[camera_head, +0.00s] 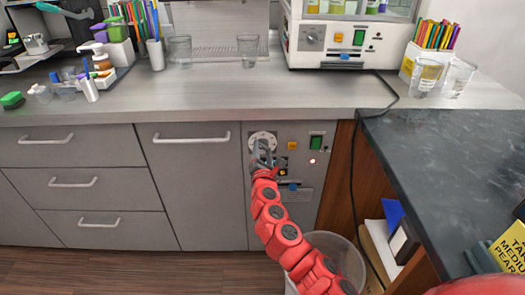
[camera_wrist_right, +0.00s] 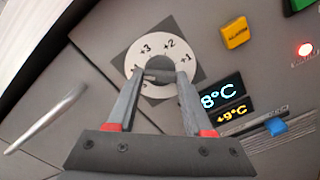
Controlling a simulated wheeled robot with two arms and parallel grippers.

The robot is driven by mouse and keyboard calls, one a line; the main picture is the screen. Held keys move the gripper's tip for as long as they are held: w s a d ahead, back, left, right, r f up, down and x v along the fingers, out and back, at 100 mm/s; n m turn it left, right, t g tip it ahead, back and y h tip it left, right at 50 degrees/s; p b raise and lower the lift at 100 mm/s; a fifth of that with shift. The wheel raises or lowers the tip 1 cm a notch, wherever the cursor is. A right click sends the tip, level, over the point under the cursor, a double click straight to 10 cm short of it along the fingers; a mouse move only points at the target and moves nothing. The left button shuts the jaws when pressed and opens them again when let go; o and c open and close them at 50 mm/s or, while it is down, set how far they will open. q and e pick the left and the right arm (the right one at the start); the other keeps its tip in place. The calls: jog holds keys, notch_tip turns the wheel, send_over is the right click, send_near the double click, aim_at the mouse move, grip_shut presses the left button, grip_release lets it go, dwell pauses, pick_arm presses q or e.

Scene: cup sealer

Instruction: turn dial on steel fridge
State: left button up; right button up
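The steel fridge's panel (camera_head: 299,205) is below the counter in the head view. Its round white dial (camera_head: 262,136) has a dark pointer knob and marks including +1, +2 and +3. The dial (camera_wrist_right: 165,55) fills the upper middle of the right wrist view. My right gripper (camera_head: 262,153) is at the dial from below. In the wrist view its two fingers (camera_wrist_right: 159,77) lie on either side of the knob and appear to touch it. They partly hide the dial's lower half. My left gripper is not in view.
A temperature display (camera_wrist_right: 221,98) reading 8°C and +9°C, a yellow button (camera_wrist_right: 235,36), a red light (camera_wrist_right: 305,50) and a blue slider (camera_wrist_right: 276,127) are right of the dial. A drawer handle (camera_head: 190,139) is left. A bin (camera_head: 345,258) and dark side counter (camera_head: 440,165) stand right.

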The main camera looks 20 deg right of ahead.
grip_shut()
